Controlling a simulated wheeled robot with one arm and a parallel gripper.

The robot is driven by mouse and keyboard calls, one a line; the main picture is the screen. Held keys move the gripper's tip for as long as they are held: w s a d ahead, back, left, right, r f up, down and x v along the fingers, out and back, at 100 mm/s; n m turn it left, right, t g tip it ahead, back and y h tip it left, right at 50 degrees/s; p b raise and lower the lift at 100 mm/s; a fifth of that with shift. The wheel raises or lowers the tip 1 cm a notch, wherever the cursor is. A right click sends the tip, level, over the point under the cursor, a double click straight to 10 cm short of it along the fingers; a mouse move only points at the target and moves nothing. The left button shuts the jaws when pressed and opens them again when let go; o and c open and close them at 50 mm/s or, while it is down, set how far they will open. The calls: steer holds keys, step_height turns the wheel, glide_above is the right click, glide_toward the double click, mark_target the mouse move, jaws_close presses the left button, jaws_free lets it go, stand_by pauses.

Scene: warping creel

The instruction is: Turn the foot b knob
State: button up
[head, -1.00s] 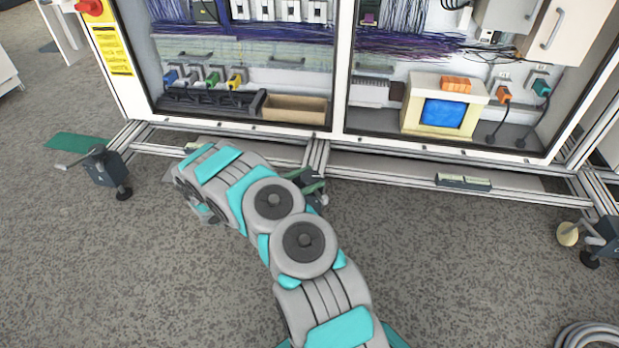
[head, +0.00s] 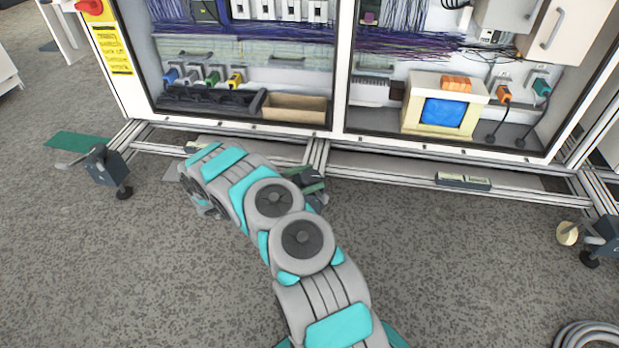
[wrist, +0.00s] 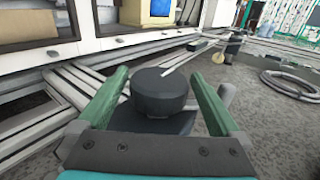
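A round dark grey knob (wrist: 161,90), which I take to be the foot b knob, stands between my gripper's two green fingers in the wrist view. It sits on a dark block below it. My gripper (wrist: 163,85) is open, with one finger on each side of the knob. The right finger looks very close to the knob; I cannot tell whether either finger touches it. In the head view my arm covers most of this spot, and only dark and green parts show beside it, under the frame's middle post.
The creel cabinet's lower rails (head: 380,168) run close behind my arm. A left foot (head: 105,168) with a lever and a right foot (head: 600,240) with a pale disc (head: 567,233) stand at the ends. A coiled hose (head: 590,335) lies at lower right.

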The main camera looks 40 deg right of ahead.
mark_target(310, 178)
steer(key=shift+r, duration=0.1)
steer(key=shift+r, duration=0.3)
steer(key=r, duration=0.3)
steer(key=shift+s+a, duration=0.25)
steer(key=shift+s, duration=0.15)
steer(key=s+a+r+p, duration=0.1)
steer(key=s+a, duration=0.6)
steer(key=s, duration=0.6)
steer(key=shift+a, duration=0.4)
steer(key=shift+r, duration=0.1)
